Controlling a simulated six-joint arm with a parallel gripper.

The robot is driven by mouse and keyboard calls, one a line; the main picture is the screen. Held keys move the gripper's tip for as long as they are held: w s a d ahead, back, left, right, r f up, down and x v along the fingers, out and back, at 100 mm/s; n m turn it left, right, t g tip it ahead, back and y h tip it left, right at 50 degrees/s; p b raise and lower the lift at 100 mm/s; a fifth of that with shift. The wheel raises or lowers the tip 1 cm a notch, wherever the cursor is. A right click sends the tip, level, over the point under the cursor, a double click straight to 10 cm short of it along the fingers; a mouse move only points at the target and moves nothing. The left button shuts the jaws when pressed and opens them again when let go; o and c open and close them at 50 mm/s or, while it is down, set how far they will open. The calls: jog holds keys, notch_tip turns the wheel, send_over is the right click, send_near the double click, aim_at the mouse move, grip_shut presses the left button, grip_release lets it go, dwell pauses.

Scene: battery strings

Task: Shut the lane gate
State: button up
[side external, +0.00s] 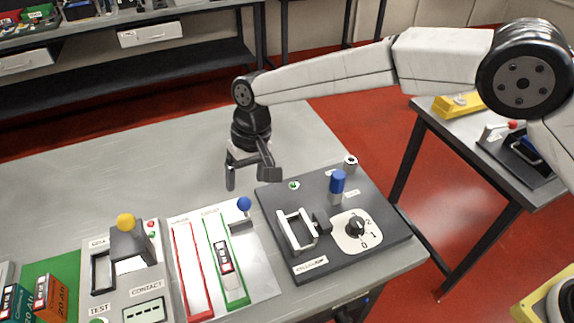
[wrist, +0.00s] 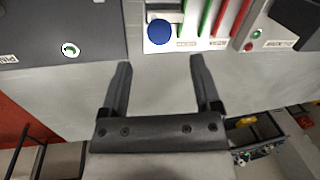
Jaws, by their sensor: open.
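The white lane board (side external: 262,272) lies on the bench with a red-edged lane (side external: 190,275) and a green-edged lane (side external: 240,292). A blue ball knob (side external: 243,204) stands at its far right corner, apparently the gate's handle; the gate itself is hard to make out. A battery (side external: 223,256) lies in the green lane. My gripper (side external: 250,180) is open and empty above the bench, behind the board. In the wrist view the blue knob (wrist: 160,32) lies ahead of my gripper (wrist: 160,62), roughly centred between the fingertips and apart from them.
Right of the board is a dark panel (side external: 385,220) with a blue-capped post (side external: 337,185), a dial (side external: 355,229) and a white frame (side external: 296,230). Left is a grey test unit (side external: 165,285) with a yellow knob (side external: 125,222). The bench behind (side external: 130,175) is clear.

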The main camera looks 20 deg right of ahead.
aim_at(244, 198)
jog(key=shift+s+a+f, duration=0.1)
jog(key=shift+a+f, duration=0.1)
jog(key=shift+f, duration=0.85)
jog(key=shift+w+a+f, duration=0.1)
jog(key=shift+a+f, duration=0.1)
jog(key=shift+f, duration=0.85)
jog(key=shift+s+a+f, duration=0.1)
jog(key=shift+a+f, duration=0.1)
jog(key=shift+f, duration=0.85)
grip_shut()
